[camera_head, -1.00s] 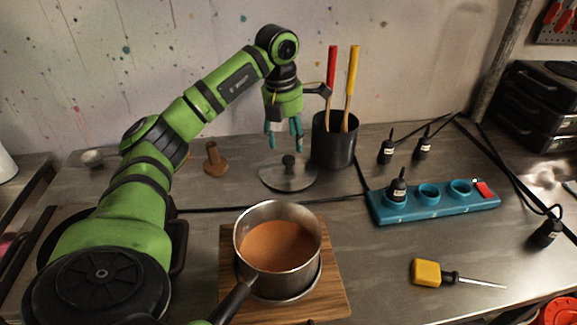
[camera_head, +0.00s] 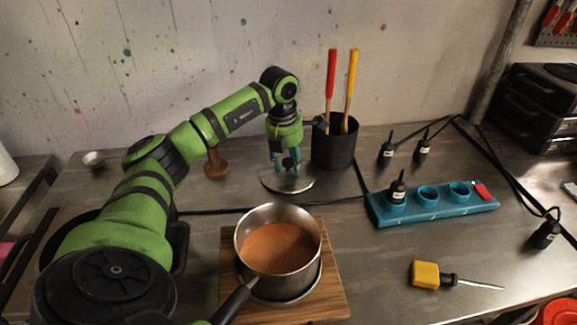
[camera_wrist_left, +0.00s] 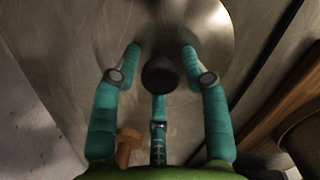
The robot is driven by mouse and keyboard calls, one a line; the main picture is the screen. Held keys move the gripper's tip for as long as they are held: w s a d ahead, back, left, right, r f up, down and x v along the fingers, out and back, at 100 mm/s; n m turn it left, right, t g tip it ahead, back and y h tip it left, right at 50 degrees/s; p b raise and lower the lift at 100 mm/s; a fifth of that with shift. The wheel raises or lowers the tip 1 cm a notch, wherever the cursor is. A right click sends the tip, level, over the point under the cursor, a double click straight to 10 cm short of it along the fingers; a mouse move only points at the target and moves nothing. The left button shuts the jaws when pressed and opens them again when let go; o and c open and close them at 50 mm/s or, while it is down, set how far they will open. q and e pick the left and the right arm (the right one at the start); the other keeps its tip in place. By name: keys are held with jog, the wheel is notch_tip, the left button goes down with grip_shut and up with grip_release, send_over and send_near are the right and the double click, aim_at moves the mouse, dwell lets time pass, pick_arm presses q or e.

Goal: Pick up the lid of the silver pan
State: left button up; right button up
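The silver lid (camera_head: 304,184) lies flat on the metal bench behind the pan, its black knob (camera_head: 287,162) upward. My left gripper (camera_head: 284,168) is lowered over the lid with its teal fingers spread around the knob. In the left wrist view, the knob (camera_wrist_left: 159,74) sits between the open fingers (camera_wrist_left: 160,70), with gaps on each side, and the lid (camera_wrist_left: 205,30) lies below. The silver pan (camera_head: 240,232) holds brown liquid and stands on a wooden board (camera_head: 335,290). My right gripper is not in view.
A black pot (camera_head: 333,150) with red and yellow handled tools stands close right of the lid. A wooden peg (camera_head: 216,163) is at left. A teal rack (camera_head: 435,208) with bottles and a yellow screwdriver (camera_head: 426,274) lie at right.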

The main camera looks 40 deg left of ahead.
pick_arm(q)
grip_shut()
